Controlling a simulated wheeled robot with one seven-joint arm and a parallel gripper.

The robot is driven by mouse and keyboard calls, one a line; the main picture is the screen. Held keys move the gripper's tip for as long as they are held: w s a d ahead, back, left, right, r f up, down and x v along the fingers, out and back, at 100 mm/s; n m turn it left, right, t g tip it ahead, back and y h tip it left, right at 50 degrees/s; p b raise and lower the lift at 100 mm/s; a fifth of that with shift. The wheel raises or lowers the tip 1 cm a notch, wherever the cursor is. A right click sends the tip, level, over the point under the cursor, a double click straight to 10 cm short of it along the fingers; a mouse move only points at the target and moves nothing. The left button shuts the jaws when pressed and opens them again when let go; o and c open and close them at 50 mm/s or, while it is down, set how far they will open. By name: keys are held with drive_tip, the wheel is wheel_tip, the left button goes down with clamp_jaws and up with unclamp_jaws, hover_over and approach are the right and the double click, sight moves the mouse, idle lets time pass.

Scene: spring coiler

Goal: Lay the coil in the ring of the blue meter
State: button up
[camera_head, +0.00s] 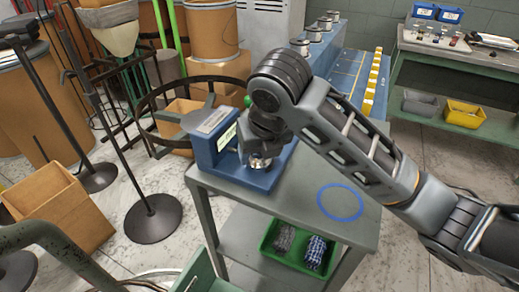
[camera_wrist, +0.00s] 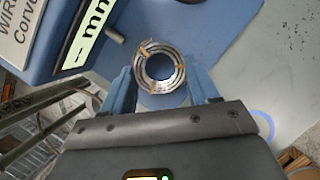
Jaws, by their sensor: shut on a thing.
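The blue meter (camera_head: 209,149) stands on the grey cart's top, with a lit display on its upright housing and a flat blue base. In the wrist view its housing (camera_wrist: 33,62) is at upper left and its base (camera_wrist: 225,25) spreads behind the coil. My gripper (camera_wrist: 160,77) is shut on the silver wire coil (camera_wrist: 139,70), which has tan ties and lies between the two blue fingers. In the head view my gripper (camera_head: 257,150) points down over the meter's base, with the coil (camera_head: 260,163) at its tip. The meter's ring cannot be made out. Whether the coil touches the base is unclear.
A blue circle (camera_head: 340,202) marks the cart top (camera_head: 300,215) to the right, with free room around it. A green tray (camera_head: 270,243) is on the shelf below. A dark ring-shaped stand (camera_head: 145,112) and cardboard boxes are at left. Blue benches stand behind.

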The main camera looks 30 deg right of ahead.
drive_tip(key=shift+f, duration=0.25)
drive_tip(key=o, duration=1.3)
drive_tip(key=shift+c, duration=0.2)
drive_tip(key=p+v, duration=0.1)
drive_tip(key=v, duration=0.6)
drive_tip(key=shift+s+r, duration=0.2)
drive_tip(key=shift+r, duration=0.15)
